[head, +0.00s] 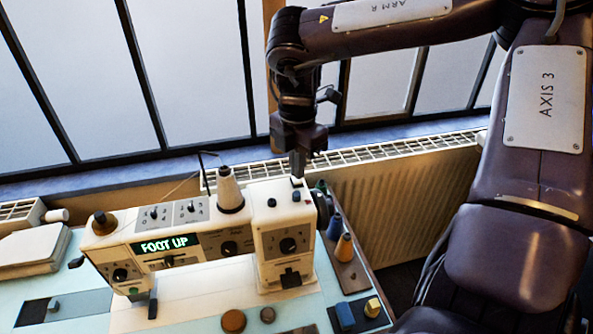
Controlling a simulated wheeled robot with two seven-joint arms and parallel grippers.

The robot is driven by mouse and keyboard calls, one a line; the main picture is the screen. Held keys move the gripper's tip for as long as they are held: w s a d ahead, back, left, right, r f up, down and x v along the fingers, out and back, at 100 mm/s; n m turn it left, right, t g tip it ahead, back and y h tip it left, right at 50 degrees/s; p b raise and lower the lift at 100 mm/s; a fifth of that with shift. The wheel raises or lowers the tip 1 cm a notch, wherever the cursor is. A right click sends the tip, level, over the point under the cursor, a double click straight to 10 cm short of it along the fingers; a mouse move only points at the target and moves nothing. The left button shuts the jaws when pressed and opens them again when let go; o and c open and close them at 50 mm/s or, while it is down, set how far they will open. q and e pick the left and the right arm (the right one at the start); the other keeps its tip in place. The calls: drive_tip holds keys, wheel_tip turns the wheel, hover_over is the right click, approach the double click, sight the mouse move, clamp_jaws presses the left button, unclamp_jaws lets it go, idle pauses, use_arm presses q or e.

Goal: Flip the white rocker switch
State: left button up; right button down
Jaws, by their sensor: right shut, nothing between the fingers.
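A small white piece (297,182), which looks like the white rocker switch, is on top of the machine's right end. It is small and partly covered by my gripper, so its tilt cannot be told. My right gripper (298,168) points down with its fingers shut and empty, right over this piece. I cannot tell whether the fingertips touch it. My left gripper is out of view.
A cream thread cone (229,190) and a thin wire guide stand on the machine, left of my right gripper. Blue and orange cones (345,248) stand on a brown tray to the right. A radiator (400,190) and window are behind.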

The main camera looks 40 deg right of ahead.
drive_tip(key=shift+f+b, duration=0.55)
drive_tip(key=shift+f, duration=0.15)
drive_tip(key=shift+r, duration=0.1)
drive_tip(key=shift+r+p, duration=2.8)
drive_tip(key=shift+r, duration=0.7)
drive_tip(key=shift+f, duration=0.15)
